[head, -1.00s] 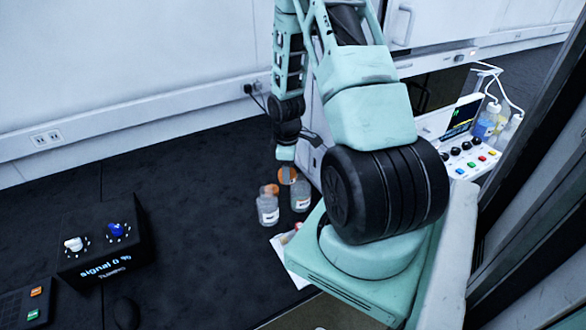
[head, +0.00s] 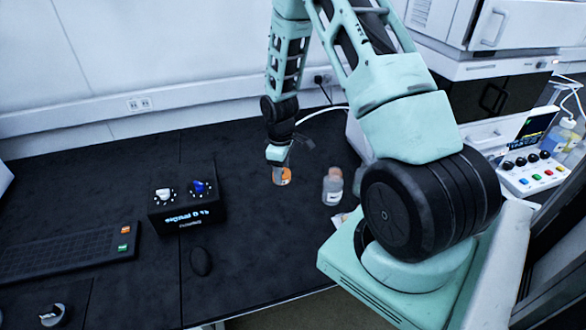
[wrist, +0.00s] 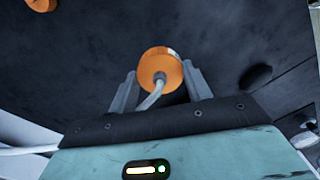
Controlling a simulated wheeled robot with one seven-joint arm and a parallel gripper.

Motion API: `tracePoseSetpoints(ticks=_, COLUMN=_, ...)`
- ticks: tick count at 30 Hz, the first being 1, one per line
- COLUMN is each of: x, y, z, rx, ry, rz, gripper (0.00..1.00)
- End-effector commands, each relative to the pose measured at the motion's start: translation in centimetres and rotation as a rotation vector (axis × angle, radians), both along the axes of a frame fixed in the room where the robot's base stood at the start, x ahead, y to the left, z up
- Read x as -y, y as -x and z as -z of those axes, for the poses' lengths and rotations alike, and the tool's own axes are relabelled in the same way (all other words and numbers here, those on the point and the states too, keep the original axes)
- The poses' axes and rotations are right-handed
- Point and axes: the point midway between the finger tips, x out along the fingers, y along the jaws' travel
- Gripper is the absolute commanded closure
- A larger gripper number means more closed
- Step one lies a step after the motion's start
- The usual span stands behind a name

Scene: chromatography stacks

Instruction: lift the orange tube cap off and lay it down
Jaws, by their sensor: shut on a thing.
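The orange tube cap (wrist: 160,66) sits between the two grey fingers of my gripper (wrist: 161,90) in the wrist view, with a pale tube bending out of its centre. My gripper (head: 279,166) is shut on it. In the head view the orange cap (head: 284,177) shows below the fingers, over the dark bench and left of the bottles. I cannot tell how high it is above the bench. A clear bottle (head: 333,188) with a white label and a dull orange top stands to its right. A second bottle (head: 362,178) is mostly hidden behind my arm.
Left of the cap are a black signal box (head: 187,210) with two knobs, a mouse (head: 201,261) and a keyboard (head: 65,255). White instruments (head: 455,45) stand at the back right. Another orange top (wrist: 40,4) shows at the wrist view's upper left. Bench between box and bottles is clear.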

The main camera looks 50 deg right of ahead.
Motion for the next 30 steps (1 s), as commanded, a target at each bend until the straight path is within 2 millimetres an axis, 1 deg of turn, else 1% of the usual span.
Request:
tracePoseSetpoints(ticks=3, x=-0.5, y=-0.5, z=0.0, rx=0.001, ry=0.0, rz=0.0, gripper=0.75)
tracePoseSetpoints(ticks=8, x=-0.8, y=-0.8, z=-0.3, rx=0.001, ry=0.0, rz=0.003, gripper=0.75)
tracePoseSetpoints(ticks=30, x=-0.8, y=-0.7, z=-3.9, rx=0.001, ry=0.0, rz=0.003, gripper=0.75)
